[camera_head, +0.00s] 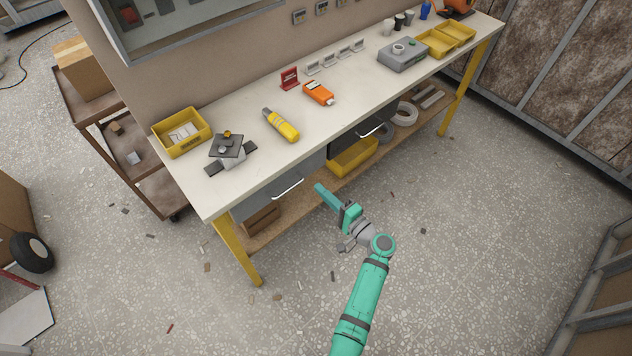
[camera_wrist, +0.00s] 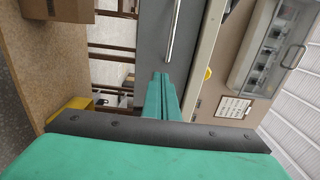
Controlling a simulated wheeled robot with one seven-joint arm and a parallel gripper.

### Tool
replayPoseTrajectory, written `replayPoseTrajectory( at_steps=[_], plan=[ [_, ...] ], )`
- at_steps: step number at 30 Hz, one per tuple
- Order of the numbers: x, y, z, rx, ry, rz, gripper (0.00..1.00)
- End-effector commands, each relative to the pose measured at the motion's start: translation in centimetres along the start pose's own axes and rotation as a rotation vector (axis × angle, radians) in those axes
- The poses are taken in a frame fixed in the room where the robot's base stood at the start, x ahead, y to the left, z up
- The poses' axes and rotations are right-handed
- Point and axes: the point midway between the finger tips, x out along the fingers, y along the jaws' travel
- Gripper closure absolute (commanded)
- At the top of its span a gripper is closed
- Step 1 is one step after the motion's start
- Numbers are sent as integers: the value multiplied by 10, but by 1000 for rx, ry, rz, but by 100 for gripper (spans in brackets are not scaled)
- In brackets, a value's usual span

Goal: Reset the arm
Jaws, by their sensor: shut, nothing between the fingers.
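My gripper (camera_head: 321,189) is at the end of my green arm, in front of the workbench (camera_head: 355,106) and below the level of its top. In the head view its fingers point up and left toward the bench's drawer front. In the wrist view the two green fingers of my gripper (camera_wrist: 161,92) lie side by side, shut and empty. The grey drawer front (camera_wrist: 155,40) with its metal handle (camera_wrist: 174,30) is behind the fingertips. I cannot tell how far the fingertips are from it.
On the bench are a yellow bin (camera_head: 181,131), a yellow tool (camera_head: 281,125), an orange tool (camera_head: 319,93) and a grey box (camera_head: 402,54). A lower shelf (camera_head: 290,205) holds a yellow bin (camera_head: 352,157). A brown cart (camera_head: 150,165) stands left.

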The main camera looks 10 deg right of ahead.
Motion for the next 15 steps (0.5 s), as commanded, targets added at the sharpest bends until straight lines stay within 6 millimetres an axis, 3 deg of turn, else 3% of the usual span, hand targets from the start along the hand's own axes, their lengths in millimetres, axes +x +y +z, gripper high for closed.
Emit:
replayPoseTrajectory(
  at_steps=[3, 6, 15],
  plan=[
    [-30, 0, -6, 0, 14, 0, 100],
    [-47, 0, -7, 0, 18, 0, 100],
    [-70, 0, -8, 0, 17, 0, 100]
  ],
)
